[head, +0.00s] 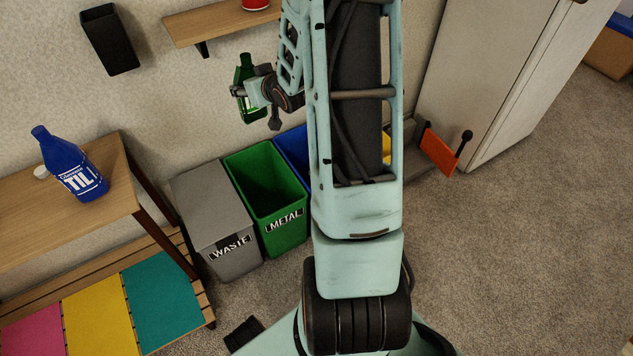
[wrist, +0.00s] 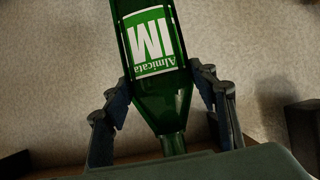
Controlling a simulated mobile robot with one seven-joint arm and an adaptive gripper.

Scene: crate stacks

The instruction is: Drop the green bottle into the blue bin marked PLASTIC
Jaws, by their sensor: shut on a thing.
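The green bottle (head: 250,110) is held in the air near the wall, roughly upright with its neck up. My gripper (head: 246,91) is shut around it. In the wrist view the green bottle (wrist: 152,45) with its white and green label sits between the two fingers of my gripper (wrist: 160,80). The blue bin (head: 293,148) stands on the floor below and to the right of the bottle. My arm covers much of this bin, and its marking is hidden.
The green METAL bin (head: 264,178) and grey lidded WASTE bin (head: 214,215) stand left of the blue bin. A wooden shelf (head: 225,24) is on the wall above. A blue bottle (head: 68,165) stands on a table (head: 105,190) at left.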

